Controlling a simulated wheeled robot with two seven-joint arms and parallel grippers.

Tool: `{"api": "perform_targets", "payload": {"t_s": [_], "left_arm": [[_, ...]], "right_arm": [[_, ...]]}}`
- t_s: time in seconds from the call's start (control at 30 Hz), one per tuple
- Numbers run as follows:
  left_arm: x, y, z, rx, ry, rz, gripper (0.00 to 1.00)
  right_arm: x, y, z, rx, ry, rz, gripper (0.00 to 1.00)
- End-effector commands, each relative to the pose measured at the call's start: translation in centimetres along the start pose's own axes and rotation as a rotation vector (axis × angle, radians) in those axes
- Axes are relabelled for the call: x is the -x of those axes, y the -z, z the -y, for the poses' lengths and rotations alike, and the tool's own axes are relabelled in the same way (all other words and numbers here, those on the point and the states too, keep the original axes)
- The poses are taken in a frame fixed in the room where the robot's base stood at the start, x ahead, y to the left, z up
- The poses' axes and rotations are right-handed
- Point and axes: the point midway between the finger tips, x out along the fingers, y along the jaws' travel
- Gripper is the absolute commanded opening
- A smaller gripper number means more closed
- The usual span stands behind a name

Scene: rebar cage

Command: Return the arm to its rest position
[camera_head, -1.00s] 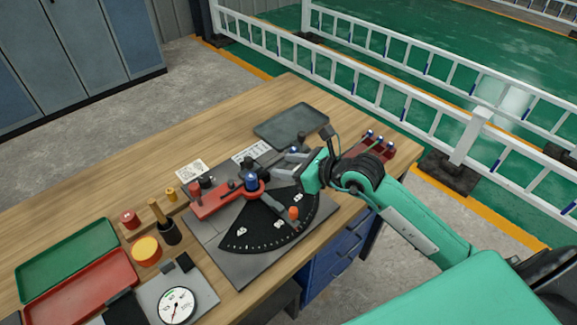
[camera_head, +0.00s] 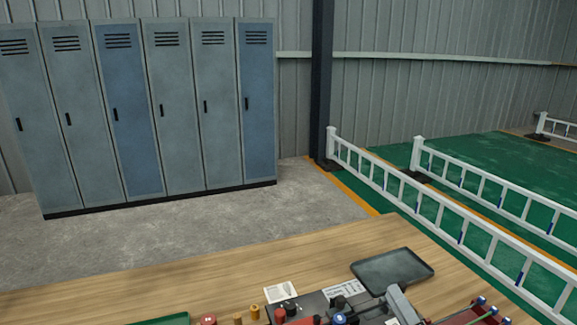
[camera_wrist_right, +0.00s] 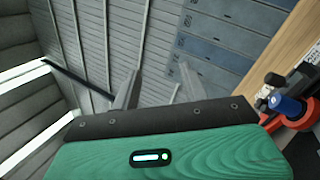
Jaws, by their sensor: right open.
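My right gripper shows in the wrist view (camera_wrist_right: 158,90) with its two grey fingers apart and nothing between them. In the head view only a grey part of the right gripper (camera_head: 402,305) shows at the bottom edge, over the bench. The rest of my right arm is out of the head view. My left gripper is in neither view. In the wrist view a red fixture with a blue knob (camera_wrist_right: 288,107) lies to the right of the fingers, apart from them.
The wooden bench (camera_head: 215,285) fills the bottom of the head view. A dark grey tray (camera_head: 393,270) lies near its back right. Small parts and a red rack (camera_head: 470,314) stand at the front. Lockers (camera_head: 130,110) and a white railing (camera_head: 440,212) stand beyond.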

Motion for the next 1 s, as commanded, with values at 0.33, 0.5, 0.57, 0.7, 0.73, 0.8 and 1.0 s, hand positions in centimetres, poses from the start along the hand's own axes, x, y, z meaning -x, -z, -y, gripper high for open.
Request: {"api": "perform_targets", "payload": {"t_s": [0.33, 0.5, 0.57, 0.7, 0.73, 0.8, 1.0], "left_arm": [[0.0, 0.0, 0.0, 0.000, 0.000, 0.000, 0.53], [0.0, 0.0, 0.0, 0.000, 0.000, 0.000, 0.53], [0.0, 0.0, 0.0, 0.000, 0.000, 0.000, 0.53], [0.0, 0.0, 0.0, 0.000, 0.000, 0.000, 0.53], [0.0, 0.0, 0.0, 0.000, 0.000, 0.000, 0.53], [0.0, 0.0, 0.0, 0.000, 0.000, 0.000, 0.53], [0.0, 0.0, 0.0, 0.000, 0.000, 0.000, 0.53]], "right_arm": [[9.6, -5.1, 7.8, -0.762, 0.337, 0.705, 0.45], [17.1, -1.6, 12.6, -1.071, 0.647, 0.997, 0.45], [19.5, 0.2, 13.5, -1.157, 0.761, 1.076, 0.45], [24.1, 4.4, 14.3, -1.303, 1.000, 1.201, 0.45], [24.9, 5.3, 14.3, -1.328, 1.048, 1.221, 0.45], [26.7, 7.2, 14.0, -1.380, 1.154, 1.258, 0.45], [30.9, 12.3, 12.2, -1.493, 1.448, 1.324, 0.45]]}}
